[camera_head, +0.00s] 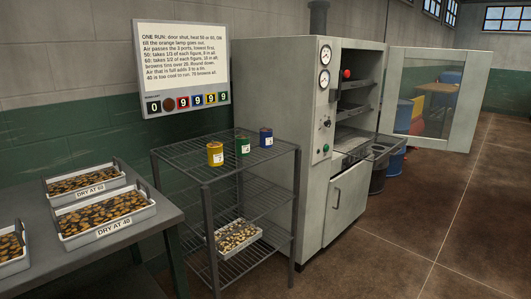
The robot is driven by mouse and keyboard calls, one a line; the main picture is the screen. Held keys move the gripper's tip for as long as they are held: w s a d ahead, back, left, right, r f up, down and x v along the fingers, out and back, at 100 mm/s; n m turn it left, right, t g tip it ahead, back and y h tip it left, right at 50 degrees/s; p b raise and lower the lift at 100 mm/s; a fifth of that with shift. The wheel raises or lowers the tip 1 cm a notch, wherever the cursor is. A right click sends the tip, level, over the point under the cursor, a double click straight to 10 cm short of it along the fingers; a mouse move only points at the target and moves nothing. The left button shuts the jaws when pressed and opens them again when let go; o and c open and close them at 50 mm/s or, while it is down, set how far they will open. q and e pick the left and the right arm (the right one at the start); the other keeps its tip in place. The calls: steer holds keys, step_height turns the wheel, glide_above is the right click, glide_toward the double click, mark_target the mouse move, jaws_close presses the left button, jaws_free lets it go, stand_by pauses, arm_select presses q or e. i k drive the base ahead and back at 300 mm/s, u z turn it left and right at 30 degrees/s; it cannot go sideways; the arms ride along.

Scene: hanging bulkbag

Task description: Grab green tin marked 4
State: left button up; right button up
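A green tin (243,143) stands upright on the top wire shelf of a dark rack (197,165). It has a pale label with a small dark mark that is too small to read surely. A yellow tin (215,154) stands to its left and a blue tin (266,138) to its right, both upright and apart from it. Neither of my grippers shows in the head view.
A grey cabinet (275,115) stands right of the rack, its upper door (453,65) swung open to the right. A lower rack shelf holds a tray (235,250). A table (85,248) at left bears labelled trays (110,235). The floor (400,225) at right is clear.

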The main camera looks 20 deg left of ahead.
mark_target(242, 141)
steer(key=z, duration=0.75)
steer(key=i, duration=1)
steer(key=u, duration=2.1)
